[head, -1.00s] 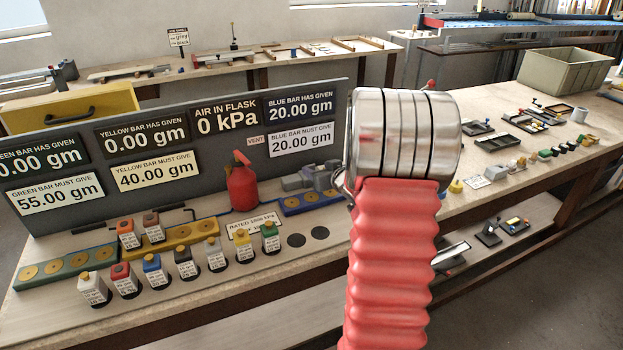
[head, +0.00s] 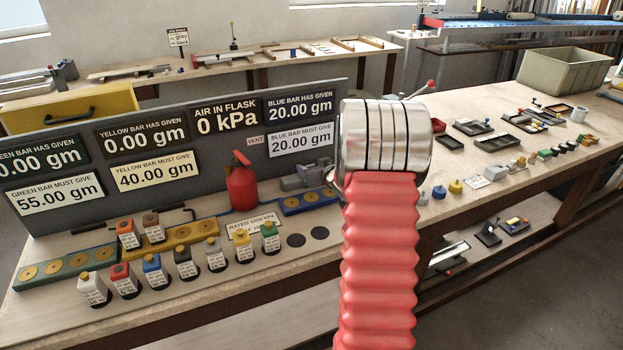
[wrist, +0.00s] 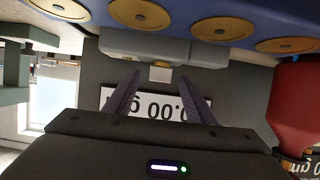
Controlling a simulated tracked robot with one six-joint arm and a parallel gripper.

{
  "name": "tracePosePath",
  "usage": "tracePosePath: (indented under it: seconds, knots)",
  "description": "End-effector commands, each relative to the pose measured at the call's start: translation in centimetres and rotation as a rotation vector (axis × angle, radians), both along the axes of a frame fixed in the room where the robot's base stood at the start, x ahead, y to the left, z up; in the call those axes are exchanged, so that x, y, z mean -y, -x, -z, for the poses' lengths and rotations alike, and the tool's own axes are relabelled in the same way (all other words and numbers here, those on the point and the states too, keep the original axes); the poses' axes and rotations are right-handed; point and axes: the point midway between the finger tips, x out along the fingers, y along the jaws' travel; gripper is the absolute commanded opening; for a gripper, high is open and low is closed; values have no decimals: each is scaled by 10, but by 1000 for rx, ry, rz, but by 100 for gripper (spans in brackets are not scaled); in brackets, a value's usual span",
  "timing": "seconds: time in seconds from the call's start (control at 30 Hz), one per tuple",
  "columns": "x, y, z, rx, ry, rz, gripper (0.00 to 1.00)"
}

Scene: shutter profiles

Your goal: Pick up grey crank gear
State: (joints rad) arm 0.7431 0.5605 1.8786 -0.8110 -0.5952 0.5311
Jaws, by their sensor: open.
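My gripper (wrist: 160,80) shows in the wrist view with its two dark fingers apart and nothing between them. That view is upside down. A grey block (wrist: 150,45) with a small pale square end lies just beyond the fingertips, beside the blue bar (wrist: 250,15). In the head view, grey blocks (head: 293,182) stand behind the blue bar (head: 305,203), partly hidden by my arm. I cannot tell whether any of these is the grey crank gear. My gripper is not visible in the head view, where my red sleeve and metal rings cover that spot.
A red flask (head: 242,186) stands left of the blue bar and shows at the right in the wrist view (wrist: 295,105). A dark sign board (head: 180,150) rises behind. Several labelled weights line the front. Small trays and parts (head: 505,147) cover the bench at right.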

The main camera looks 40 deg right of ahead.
Motion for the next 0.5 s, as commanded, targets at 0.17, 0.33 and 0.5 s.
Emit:
tracePosePath:
  seconds: [0.17, 0.33, 0.5]
  knots:
    - [5, -17, 8, -1, -1, 0, 50]
    - [6, -21, 9, 0, -1, 0, 50]
    - [6, -21, 9, 0, -1, 0, 50]
